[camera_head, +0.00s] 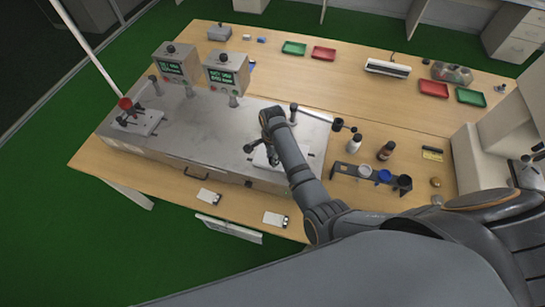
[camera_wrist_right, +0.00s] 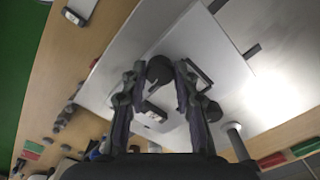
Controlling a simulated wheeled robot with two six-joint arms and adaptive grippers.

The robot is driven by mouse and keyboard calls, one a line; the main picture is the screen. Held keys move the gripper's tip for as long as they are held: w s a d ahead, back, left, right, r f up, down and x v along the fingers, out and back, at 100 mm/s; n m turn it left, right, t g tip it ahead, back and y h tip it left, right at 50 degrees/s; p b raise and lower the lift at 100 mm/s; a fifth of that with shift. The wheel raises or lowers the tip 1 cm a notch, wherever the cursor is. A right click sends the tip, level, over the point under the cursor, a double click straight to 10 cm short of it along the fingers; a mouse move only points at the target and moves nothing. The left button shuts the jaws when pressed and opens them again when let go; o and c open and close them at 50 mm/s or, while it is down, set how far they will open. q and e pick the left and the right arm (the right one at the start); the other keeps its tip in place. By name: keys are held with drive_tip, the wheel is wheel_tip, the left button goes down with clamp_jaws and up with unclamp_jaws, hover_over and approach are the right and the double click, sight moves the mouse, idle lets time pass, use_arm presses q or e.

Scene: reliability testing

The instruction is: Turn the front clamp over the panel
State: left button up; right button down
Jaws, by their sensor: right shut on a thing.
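My right gripper (camera_wrist_right: 158,85) is shut on a black round clamp knob (camera_wrist_right: 160,68) in the right wrist view. One finger stands on each side of the knob. A white plate (camera_wrist_right: 155,117) with dark clamp parts lies below it. In the head view my right gripper (camera_head: 262,143) reaches down over the right end of the steel test bench, and my forearm hides most of the clamp there. Black clamp parts (camera_head: 249,148) and a pale plate (camera_head: 262,158) show beside the arm. I cannot tell how far the clamp is turned. My left gripper is not in view.
The steel bench (camera_head: 205,150) also bears a red-knobbed fixture (camera_head: 125,104) at left and two display boxes (camera_head: 228,73) at the back. The bench's middle is clear.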

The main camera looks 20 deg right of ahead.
drive_tip(key=shift+m, duration=0.6)
drive_tip(key=c, duration=1)
unclamp_jaws()
wheel_tip(320, 180, up, 8)
drive_tip(key=shift+f, duration=0.2)
